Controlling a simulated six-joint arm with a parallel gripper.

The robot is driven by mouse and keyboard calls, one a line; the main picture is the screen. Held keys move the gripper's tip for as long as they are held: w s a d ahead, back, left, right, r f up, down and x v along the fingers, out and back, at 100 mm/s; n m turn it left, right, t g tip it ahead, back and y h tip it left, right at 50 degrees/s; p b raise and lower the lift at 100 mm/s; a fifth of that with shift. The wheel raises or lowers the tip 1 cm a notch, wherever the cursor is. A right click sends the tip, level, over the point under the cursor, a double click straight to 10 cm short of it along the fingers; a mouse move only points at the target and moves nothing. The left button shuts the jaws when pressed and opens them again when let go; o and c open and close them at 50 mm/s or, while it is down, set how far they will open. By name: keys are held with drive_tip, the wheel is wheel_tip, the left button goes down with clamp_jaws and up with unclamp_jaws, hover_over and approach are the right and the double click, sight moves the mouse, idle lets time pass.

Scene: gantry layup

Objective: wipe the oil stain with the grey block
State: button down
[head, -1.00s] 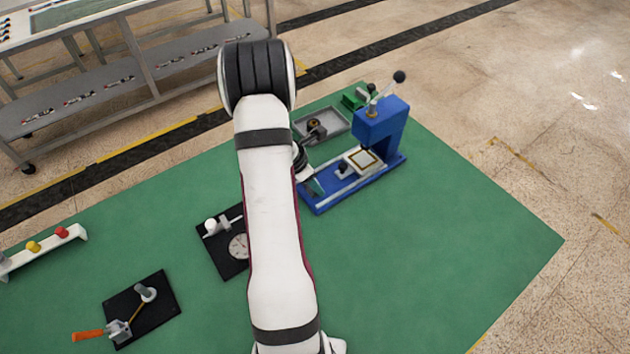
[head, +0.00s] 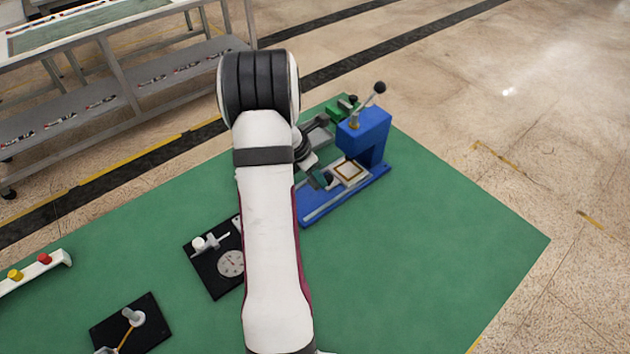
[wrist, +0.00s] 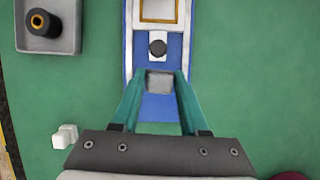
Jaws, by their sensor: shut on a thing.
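My gripper (wrist: 160,77) has teal fingers closed on the grey block (wrist: 160,82) in the wrist view. It holds the block over the blue base of the press (wrist: 160,107), beside a black knob (wrist: 158,47) on the base's rail. In the head view my gripper (head: 325,179) is over the near left part of the blue press (head: 364,134), partly hidden by my arm. I cannot make out an oil stain in either view. Whether the block touches the base cannot be told.
A pale plate with a brown-edged square (head: 349,172) lies on the press base. A grey tray (wrist: 68,45) holds a dark roll with an orange core. A dial gauge stand (head: 212,262) sits left of my arm. The green mat (head: 420,250) is clear at right.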

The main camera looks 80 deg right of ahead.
drive_tip(key=shift+r, duration=1.7)
drive_tip(key=w+a+r+m, duration=0.1)
drive_tip(key=w+a+r, duration=0.2)
drive_tip(key=w+a, duration=0.35)
drive_tip(key=w+a+r+m+y, duration=0.1)
drive_tip(key=w+a+r+m, duration=0.15)
drive_tip(key=w, duration=0.75)
drive_tip(key=w+a+r+m, duration=0.1)
drive_tip(key=w+a+r, duration=0.2)
drive_tip(key=w+a, duration=0.35)
drive_tip(key=w+a+r+m, duration=0.1)
drive_tip(key=w+a+r, duration=0.2)
drive_tip(key=a, duration=0.7)
drive_tip(key=w+a+r+m+y, duration=0.1)
drive_tip(key=w+a+r, duration=0.2)
drive_tip(key=a, duration=0.7)
drive_tip(key=w+a+r+m+g+y, duration=0.1)
drive_tip(key=w+a+r+m, duration=0.1)
drive_tip(key=a, duration=0.8)
wheel_tip(320, 180, up, 2)
drive_tip(key=shift+w+a+r, duration=0.15)
drive_tip(key=shift+w+a, duration=0.15)
drive_tip(key=shift+w, duration=0.5)
drive_tip(key=shift+d, duration=0.1)
